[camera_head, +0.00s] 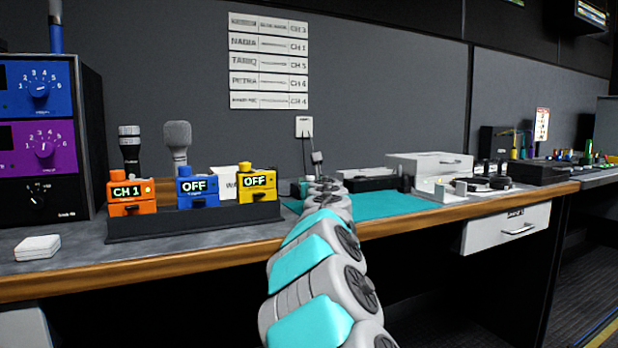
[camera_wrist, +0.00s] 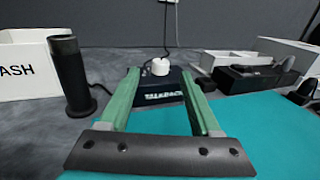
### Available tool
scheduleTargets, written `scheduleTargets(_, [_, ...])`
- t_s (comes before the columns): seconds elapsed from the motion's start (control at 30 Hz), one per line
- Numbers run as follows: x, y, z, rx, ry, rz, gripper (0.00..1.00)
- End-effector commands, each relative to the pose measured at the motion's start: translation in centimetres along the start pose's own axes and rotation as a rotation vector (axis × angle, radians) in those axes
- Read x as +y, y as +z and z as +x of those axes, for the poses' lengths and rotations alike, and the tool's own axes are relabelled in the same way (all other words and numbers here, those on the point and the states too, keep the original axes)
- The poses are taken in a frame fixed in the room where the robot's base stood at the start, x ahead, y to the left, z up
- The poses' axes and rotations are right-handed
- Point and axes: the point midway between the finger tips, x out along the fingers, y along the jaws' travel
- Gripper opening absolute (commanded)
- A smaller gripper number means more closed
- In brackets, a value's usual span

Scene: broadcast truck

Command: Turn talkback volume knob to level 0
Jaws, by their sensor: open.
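The talkback unit (camera_wrist: 165,92) is a small dark box with its label on the front, standing at the far edge of the teal mat in the wrist view. A white round knob (camera_wrist: 160,67) sits on its top; I cannot read its level. My gripper (camera_wrist: 160,74) is open, its two green fingers reaching toward the unit, one on each side of the knob in the picture. I cannot tell whether the fingers touch the unit. In the head view, my arm hides most of this spot.
A dark cylinder (camera_wrist: 70,75) and a white box (camera_wrist: 25,65) stand left of the unit. A black device (camera_wrist: 245,77) and a white tray (camera_wrist: 290,52) are right. A cable (camera_wrist: 165,25) runs up the wall behind. The teal mat (camera_head: 388,204) is mostly clear.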

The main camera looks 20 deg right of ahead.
Motion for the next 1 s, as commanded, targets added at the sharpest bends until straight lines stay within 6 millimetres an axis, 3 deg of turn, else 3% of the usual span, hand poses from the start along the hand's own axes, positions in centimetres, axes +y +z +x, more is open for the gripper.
scheduleTargets(0.5, [0.0,0.2,4.6,-0.001,0.0,0.004,0.64])
scheduleTargets(0.97, [-0.1,0.0,5.2,0.0,-0.002,0.002,0.64])
scheduleTargets(1.0, [-0.1,0.0,5.2,-0.001,-0.002,0.002,0.6])
